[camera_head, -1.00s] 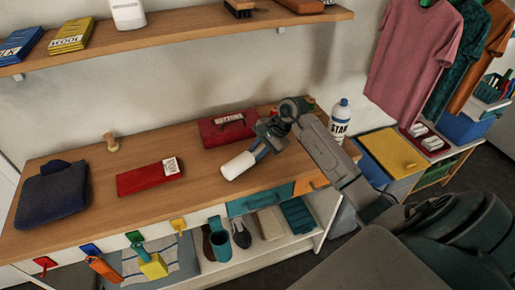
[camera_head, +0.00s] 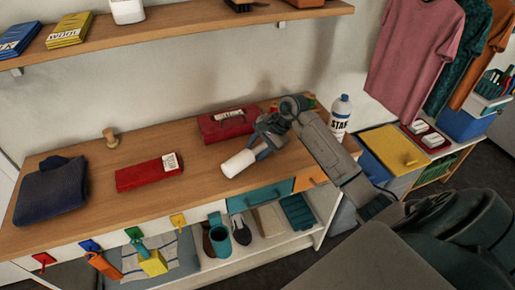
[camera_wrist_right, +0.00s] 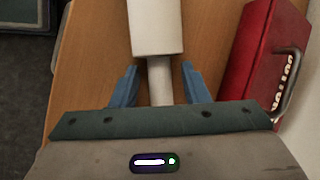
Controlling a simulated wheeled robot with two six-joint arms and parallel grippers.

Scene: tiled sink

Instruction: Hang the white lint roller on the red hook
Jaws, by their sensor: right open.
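The white lint roller (camera_head: 238,164) lies on the wooden counter near its front edge. In the right wrist view its white head (camera_wrist_right: 155,27) points away from me, and its pale handle (camera_wrist_right: 160,80) lies between the fingers. My right gripper (camera_head: 261,151) is at the handle end. In the wrist view the right gripper (camera_wrist_right: 158,86) is open, with a gap on each side of the handle. The red hook (camera_head: 43,260) is on the counter's front at the far left, with nothing on it. My left gripper is not in view.
A red toolbox (camera_head: 226,126) stands just behind the roller. A red flat case (camera_head: 149,174) and a dark folded bag (camera_head: 50,190) lie to the left. Blue (camera_head: 90,245) and yellow (camera_head: 178,219) hooks share the front rail; tools hang nearby. A shelf (camera_head: 180,32) runs above.

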